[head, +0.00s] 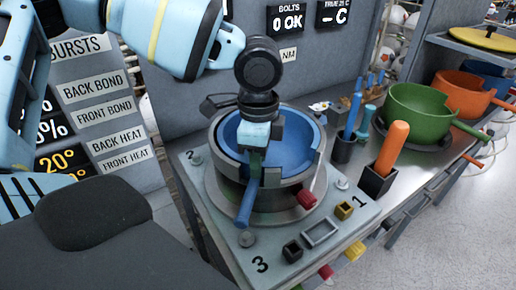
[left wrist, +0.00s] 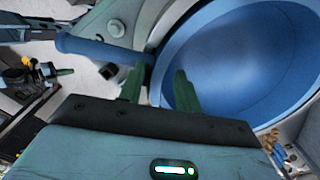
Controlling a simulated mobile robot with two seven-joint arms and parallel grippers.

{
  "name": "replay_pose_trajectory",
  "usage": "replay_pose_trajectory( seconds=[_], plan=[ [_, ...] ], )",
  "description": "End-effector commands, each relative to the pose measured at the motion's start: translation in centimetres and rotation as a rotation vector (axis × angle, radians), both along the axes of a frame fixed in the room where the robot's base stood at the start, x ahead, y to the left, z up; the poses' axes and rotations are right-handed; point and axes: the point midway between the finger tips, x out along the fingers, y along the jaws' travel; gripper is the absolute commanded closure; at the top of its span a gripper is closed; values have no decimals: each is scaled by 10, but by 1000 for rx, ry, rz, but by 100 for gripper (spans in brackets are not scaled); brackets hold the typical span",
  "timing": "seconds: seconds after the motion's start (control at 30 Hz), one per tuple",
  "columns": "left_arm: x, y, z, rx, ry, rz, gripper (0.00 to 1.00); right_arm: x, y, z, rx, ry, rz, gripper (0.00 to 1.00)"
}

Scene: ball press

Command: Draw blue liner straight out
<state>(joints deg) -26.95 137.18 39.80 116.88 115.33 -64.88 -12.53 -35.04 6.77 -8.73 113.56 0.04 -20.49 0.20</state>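The blue liner (head: 296,142) is a round bowl seated inside the grey ring of the press (head: 225,170). Its blue handle (head: 244,207) sticks out toward the front. My left gripper (head: 252,168) comes down from above at the liner's front rim, by the root of the handle. In the left wrist view, the liner's bowl (left wrist: 240,65) fills the right side and the handle (left wrist: 88,46) runs to the left. The two green fingers (left wrist: 158,88) stand apart around the rim and handle root, with a visible gap. Contact is unclear. My right gripper is not in view.
A black holder with an orange handle (head: 393,145) and a cup of blue tools (head: 343,150) stand right of the press. Green (head: 418,112) and orange (head: 465,92) pans sit further back. A red knob (head: 306,198) is at the press's front. A labelled panel stands left.

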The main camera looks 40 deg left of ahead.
Motion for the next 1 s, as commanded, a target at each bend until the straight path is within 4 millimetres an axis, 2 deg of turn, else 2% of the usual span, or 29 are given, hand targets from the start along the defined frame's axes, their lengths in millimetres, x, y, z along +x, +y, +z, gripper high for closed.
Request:
replay_pose_trajectory(
  seconds=[0.2, 0.47, 0.8, 1.0],
  plan=[
    [0, 0, 0, 0, 0, 0, 66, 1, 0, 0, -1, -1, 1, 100],
    [0, 0, 0, 0, 0, 0, 100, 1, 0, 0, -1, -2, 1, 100],
    [1, -1, 2, -2, -4, -2, 100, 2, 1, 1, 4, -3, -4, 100],
    [1, -1, 12, -2, -8, -3, 100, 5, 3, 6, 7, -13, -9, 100]
  ],
)
